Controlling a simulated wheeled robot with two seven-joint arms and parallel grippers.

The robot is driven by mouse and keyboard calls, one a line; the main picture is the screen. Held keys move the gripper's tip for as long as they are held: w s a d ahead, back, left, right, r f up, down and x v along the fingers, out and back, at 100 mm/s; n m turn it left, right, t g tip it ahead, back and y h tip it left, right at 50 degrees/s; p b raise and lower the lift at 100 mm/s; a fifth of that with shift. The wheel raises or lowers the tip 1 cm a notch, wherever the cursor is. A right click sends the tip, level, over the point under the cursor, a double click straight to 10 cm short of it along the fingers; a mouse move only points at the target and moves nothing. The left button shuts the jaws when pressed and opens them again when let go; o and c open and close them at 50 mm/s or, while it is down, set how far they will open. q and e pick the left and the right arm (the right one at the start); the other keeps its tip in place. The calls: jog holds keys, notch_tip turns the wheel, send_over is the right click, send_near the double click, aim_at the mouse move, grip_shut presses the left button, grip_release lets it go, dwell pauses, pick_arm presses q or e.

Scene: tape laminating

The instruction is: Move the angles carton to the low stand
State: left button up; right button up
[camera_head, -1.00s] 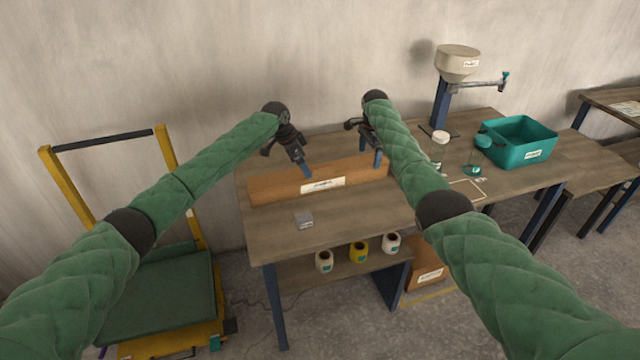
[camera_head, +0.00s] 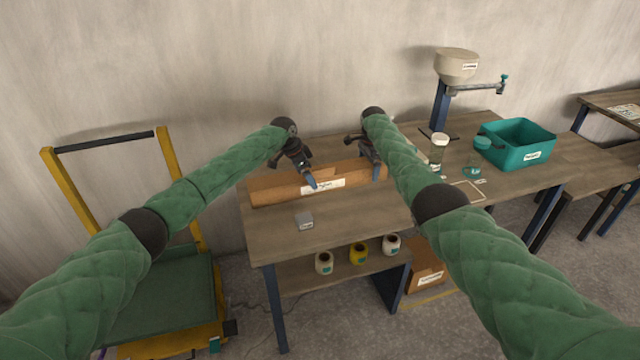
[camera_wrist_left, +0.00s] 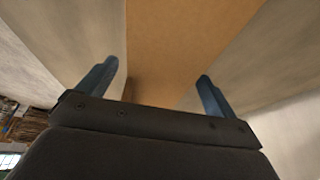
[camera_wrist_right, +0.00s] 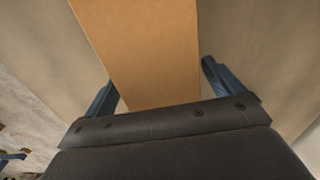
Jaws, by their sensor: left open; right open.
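A long, narrow brown carton (camera_head: 270,190) with a white label lies on the workbench, parallel to the wall; the label is too small to read. My left gripper (camera_head: 312,184) is open over the carton's middle, one blue finger in front of its near face. In the left wrist view the carton (camera_wrist_left: 185,45) runs between the two spread fingers. My right gripper (camera_head: 374,172) is open at the carton's right end, partly hidden by my forearm. In the right wrist view the carton (camera_wrist_right: 145,45) passes between its fingers. I cannot tell for certain which thing is the low stand.
A yellow-framed trolley with a green platform (camera_head: 165,295) stands left of the workbench (camera_head: 345,222). Jars (camera_head: 439,148), a teal bin (camera_head: 522,145) and a hopper (camera_head: 456,66) stand right. Several rolls (camera_head: 359,253) sit on the shelf below.

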pick_arm(q)
jog(key=shift+x, duration=0.9)
pick_arm(e)
jog(key=shift+w+f, duration=0.15)
jog(key=shift+f, duration=0.75)
pick_arm(q)
jog(key=shift+f, duration=0.15)
pick_arm(e)
jog(key=shift+f, duration=0.15)
pick_arm(q)
jog(key=shift+w, duration=0.1)
pick_arm(e)
jog(key=shift+f, duration=0.1)
pick_arm(q)
jog(key=c, duration=1.1)
pick_arm(e)
jog(key=c, duration=1.1)
